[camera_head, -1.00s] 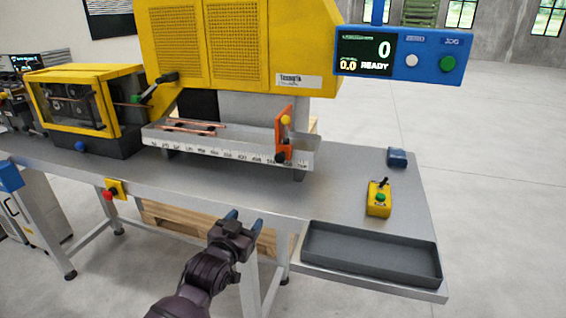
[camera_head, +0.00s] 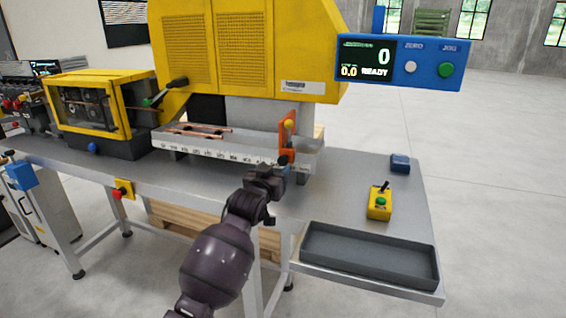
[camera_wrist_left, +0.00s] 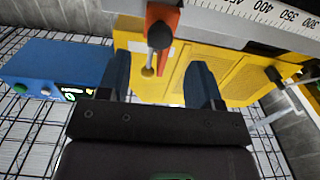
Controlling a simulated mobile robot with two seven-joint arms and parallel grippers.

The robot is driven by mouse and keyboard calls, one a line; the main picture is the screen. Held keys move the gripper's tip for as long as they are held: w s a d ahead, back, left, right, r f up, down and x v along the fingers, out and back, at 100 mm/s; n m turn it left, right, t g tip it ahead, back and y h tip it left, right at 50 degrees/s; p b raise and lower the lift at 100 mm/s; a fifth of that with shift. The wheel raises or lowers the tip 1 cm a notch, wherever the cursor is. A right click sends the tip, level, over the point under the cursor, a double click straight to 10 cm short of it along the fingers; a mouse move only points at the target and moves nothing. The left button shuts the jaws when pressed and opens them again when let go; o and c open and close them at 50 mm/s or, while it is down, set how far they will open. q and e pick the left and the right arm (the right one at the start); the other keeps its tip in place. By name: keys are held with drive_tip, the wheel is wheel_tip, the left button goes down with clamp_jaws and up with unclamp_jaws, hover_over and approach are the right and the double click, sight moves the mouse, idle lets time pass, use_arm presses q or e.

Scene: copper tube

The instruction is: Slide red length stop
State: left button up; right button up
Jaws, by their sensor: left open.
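The red-orange length stop (camera_head: 287,135) stands upright at the right end of the scaled trough (camera_head: 240,156), with a yellow knob on top and a dark knob low on its front. In the left wrist view the stop (camera_wrist_left: 161,16) and its dark knob appear ahead of the fingers, between their lines. My left gripper (camera_head: 277,170) is just in front of the stop, below its dark knob. Its two blue fingers show apart and empty in the left wrist view (camera_wrist_left: 160,85). Whether a finger touches the stop cannot be told. My right gripper is not in view.
Copper tubes (camera_head: 200,131) lie in the trough left of the stop. A yellow button box (camera_head: 380,202), a small blue block (camera_head: 400,162) and a dark tray (camera_head: 368,253) are on the bench at right. The display reads READY.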

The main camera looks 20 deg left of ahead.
sight(282, 162)
use_arm(q)
drive_tip(key=w, duration=0.5)
drive_tip(key=shift+w+d, duration=0.1)
drive_tip(key=shift+w, duration=0.25)
drive_tip(key=shift+w+b, duration=0.3)
drive_tip(key=shift+w, duration=0.3)
